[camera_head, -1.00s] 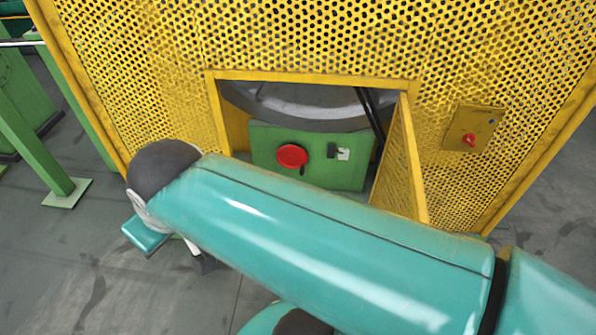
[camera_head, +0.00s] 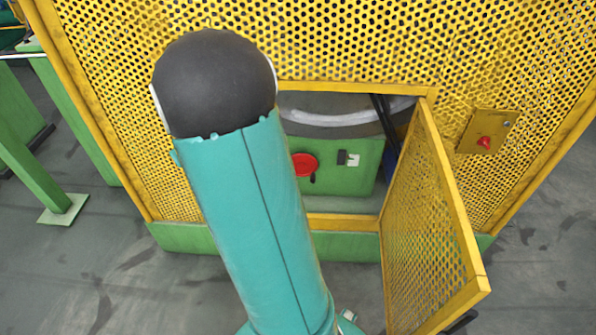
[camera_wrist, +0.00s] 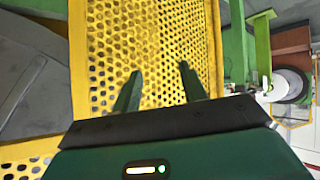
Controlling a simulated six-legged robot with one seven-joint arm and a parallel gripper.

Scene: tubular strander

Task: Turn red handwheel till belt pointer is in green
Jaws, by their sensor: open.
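The red handwheel (camera_head: 304,164) sits on a green panel (camera_head: 345,179) inside the opening in the yellow guard. My arm covers its left edge in the head view. A small dark and white gauge (camera_head: 348,158) is right of the wheel; its pointer and green zone are too small to make out. In the wrist view my gripper (camera_wrist: 157,82) has its two fingers apart, with nothing between them. Yellow perforated mesh (camera_wrist: 150,45) lies beyond the fingers. The wheel does not show in the wrist view, and the gripper is hidden in the head view.
A yellow mesh door (camera_head: 428,220) stands open at the right of the opening. The opening's yellow frame (camera_head: 355,88) bounds the space around the panel. A yellow box with a red knob (camera_head: 484,142) is on the guard at right. Green posts (camera_head: 35,165) stand at left.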

